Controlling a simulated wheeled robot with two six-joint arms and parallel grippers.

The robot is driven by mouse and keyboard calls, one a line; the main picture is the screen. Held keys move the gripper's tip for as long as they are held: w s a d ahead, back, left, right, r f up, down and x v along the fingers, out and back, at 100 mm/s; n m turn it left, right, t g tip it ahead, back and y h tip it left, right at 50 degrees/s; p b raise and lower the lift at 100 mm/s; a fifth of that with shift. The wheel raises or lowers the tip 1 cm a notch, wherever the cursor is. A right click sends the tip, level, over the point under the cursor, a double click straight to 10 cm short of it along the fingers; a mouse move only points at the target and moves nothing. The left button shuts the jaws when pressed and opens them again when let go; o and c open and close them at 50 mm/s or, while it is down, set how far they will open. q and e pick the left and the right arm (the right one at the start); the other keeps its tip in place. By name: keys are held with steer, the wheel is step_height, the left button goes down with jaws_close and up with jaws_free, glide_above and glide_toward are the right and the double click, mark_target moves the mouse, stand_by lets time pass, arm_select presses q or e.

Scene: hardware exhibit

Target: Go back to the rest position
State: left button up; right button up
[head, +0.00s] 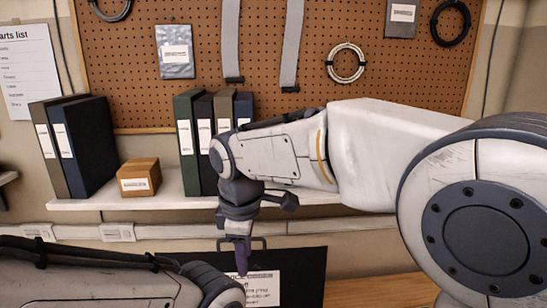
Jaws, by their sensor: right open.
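My right arm (385,140) comes in from the right and bends down at its wrist in front of the shelf. My right gripper (242,246) hangs pointing down below the shelf edge, in front of a black panel (300,265). It is open. A small dark purple part shows at its lower end; I cannot tell whether it is a finger or something behind. My left arm (90,275) lies across the bottom left corner. Its gripper is out of view.
A white shelf (80,203) holds several binders (85,145) and a small brown box (140,178). A pegboard (200,100) with cables and straps is behind. A white label sheet (262,288) lies low on the black panel. A wooden surface (375,291) shows at lower right.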

steer(key=s+d+f+m, duration=0.4)
steer(key=d+f+m, duration=0.45)
steer(key=d, duration=0.35)
steer(key=s+d+f+m, duration=0.4)
steer(key=d+f+m, duration=0.4)
steer(key=d, duration=0.5)
steer(key=s+a+f+n+g+b, duration=0.1)
steer(key=s+a+f+n+b, duration=0.1)
steer(key=s+a+b, duration=0.4)
steer(key=s+a+f+n+g+b, duration=0.1)
steer(key=s+a+f+n+b, duration=0.2)
steer(key=s+a+b, duration=0.3)
steer(key=shift+s+a+f+n+y, duration=0.15)
steer(key=shift+s+a+n+y, duration=0.25)
steer(key=shift+s+a+n, duration=0.55)
